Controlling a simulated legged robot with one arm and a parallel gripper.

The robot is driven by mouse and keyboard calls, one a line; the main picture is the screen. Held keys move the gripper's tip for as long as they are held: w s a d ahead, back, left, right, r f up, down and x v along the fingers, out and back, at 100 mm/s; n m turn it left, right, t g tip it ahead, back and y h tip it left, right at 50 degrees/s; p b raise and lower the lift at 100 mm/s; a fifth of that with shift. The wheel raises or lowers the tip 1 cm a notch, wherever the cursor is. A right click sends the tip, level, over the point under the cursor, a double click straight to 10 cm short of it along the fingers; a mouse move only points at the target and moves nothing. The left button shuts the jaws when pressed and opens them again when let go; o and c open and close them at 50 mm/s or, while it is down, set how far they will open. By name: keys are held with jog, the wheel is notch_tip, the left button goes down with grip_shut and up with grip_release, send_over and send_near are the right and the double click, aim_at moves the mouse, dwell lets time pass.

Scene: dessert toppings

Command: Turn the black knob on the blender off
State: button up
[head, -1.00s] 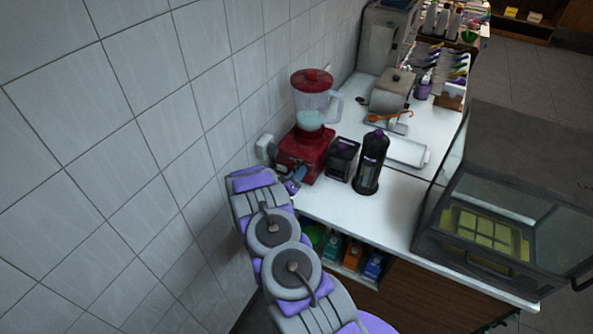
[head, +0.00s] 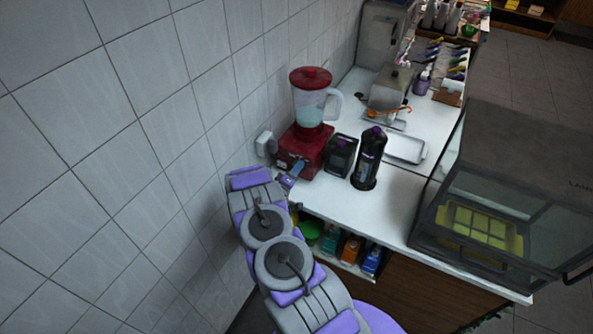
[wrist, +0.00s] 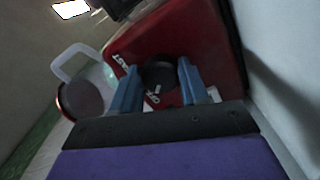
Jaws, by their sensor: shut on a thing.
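The red blender (head: 303,150) stands on the white counter near the tiled wall, with a clear jug (head: 309,108) and a red lid. Its red base (wrist: 200,40) fills the middle of the wrist view. The black knob (wrist: 160,76) is on the base's front face, beside white lettering. My gripper (wrist: 156,84) is at that face, its two blue fingers on either side of the knob and shut on it. In the head view my gripper (head: 297,170) is at the front of the base, and the knob is hidden there.
A black box-like item (head: 341,155) and a dark bottle (head: 369,158) stand right of the blender. A wall socket (head: 265,145) is at its left. A glass-fronted case (head: 500,210) stands at the right. Coloured cartons (head: 350,250) sit on a shelf below the counter.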

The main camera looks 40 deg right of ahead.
jog(key=shift+w+a, duration=0.2)
jog(key=o, duration=0.9)
jog(key=shift+w+f, duration=0.1)
jog(key=shift+c, duration=0.2)
jog(key=shift+o, duration=1)
jog(key=v, duration=1.7)
jog(key=shift+s+a, duration=0.2)
jog(key=shift+s, duration=0.05)
jog(key=shift+s, duration=0.1)
